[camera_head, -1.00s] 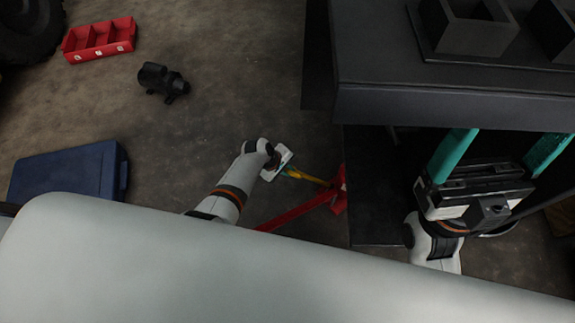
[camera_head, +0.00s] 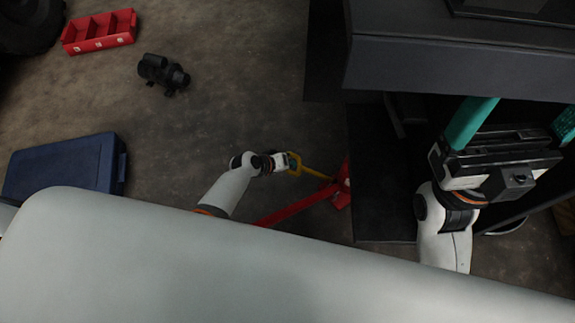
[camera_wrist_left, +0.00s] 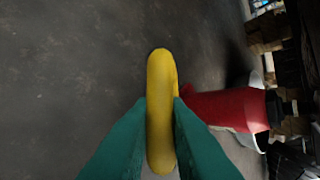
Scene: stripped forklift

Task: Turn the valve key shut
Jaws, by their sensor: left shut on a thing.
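The valve key (camera_head: 317,173) is a yellow handle on a red stand or pipe (camera_head: 341,187) in the head view. In the left wrist view the yellow key (camera_wrist_left: 160,105) runs upright between the teal fingers, with the red part (camera_wrist_left: 230,108) to its right. My left gripper (camera_head: 290,162) is shut on the key's outer end; its fingers (camera_wrist_left: 160,135) touch both sides. My right gripper (camera_head: 518,128) is by the dark forklift body at right, with teal fingers reaching up under its edge. Its fingertips are hidden, so I cannot tell its opening.
The dark forklift body (camera_head: 455,65) overhangs the right side. A red bar (camera_head: 295,210) slants down left from the stand. A blue case (camera_head: 62,165), a black device (camera_head: 163,73) and a red divided tray (camera_head: 99,32) lie on the floor. Floor between them is clear.

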